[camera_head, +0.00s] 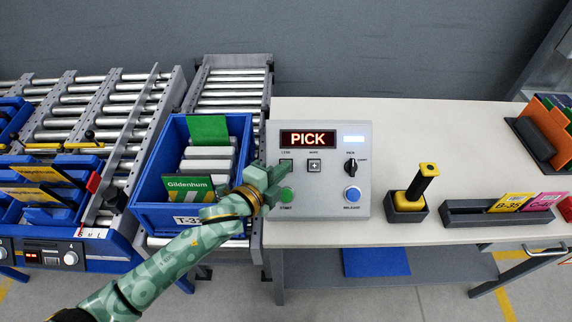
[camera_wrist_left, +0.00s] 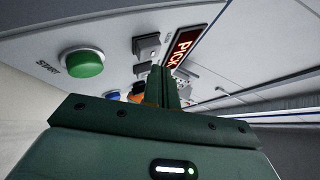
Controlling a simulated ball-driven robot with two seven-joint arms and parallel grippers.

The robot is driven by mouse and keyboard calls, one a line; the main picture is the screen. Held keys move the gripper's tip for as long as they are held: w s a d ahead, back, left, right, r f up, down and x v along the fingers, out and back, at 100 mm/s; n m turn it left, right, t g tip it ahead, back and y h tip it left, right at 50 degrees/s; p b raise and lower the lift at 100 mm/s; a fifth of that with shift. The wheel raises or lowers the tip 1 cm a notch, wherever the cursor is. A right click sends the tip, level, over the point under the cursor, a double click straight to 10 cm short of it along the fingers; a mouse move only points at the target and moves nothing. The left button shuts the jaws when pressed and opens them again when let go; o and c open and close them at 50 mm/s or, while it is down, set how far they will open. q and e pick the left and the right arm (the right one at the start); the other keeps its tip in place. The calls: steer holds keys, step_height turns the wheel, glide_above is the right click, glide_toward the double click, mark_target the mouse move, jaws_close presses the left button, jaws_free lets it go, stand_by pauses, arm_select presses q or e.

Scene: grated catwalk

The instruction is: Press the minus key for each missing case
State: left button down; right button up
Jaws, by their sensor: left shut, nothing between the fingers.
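The grey control panel (camera_head: 333,205) stands on the workbench, its display (camera_head: 307,139) reading PICK. The minus key (camera_head: 286,164) is left of the plus key (camera_head: 314,166), partly covered by my left gripper (camera_head: 268,176). In the left wrist view a square key (camera_wrist_left: 147,46), seemingly the minus key, shows between the green START button (camera_wrist_left: 82,62) and the PICK display (camera_wrist_left: 184,48). My left gripper is shut and empty, its fingers close to the panel; contact cannot be told. A blue crate (camera_head: 152,214) holds several pale cases (camera_head: 207,165) and a green Gildenhum card (camera_head: 186,188).
The panel also has a dark knob (camera_head: 350,166) and a blue button (camera_head: 352,194). A yellow-black handled tool (camera_head: 424,185) stands in a holder to the right. A dark card tray (camera_head: 478,215) lies further right. Roller conveyors (camera_head: 232,85) run at left. Bare bench lies behind the tool.

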stand_by(0.6)
arm_select(q)
steer(key=shift+w+f, duration=0.3)
steer(key=shift+w+f+b, duration=0.55)
steer(key=shift+f+b, duration=0.05)
steer(key=shift+b, duration=0.05)
stand_by(1.0)
stand_by(0.4)
steer(key=shift+s+r+p, duration=0.6)
steer(key=shift+r+p, duration=0.15)
steer(key=shift+p, duration=0.3)
steer(key=shift+s+r, duration=0.15)
steer(key=shift+s, duration=0.1)
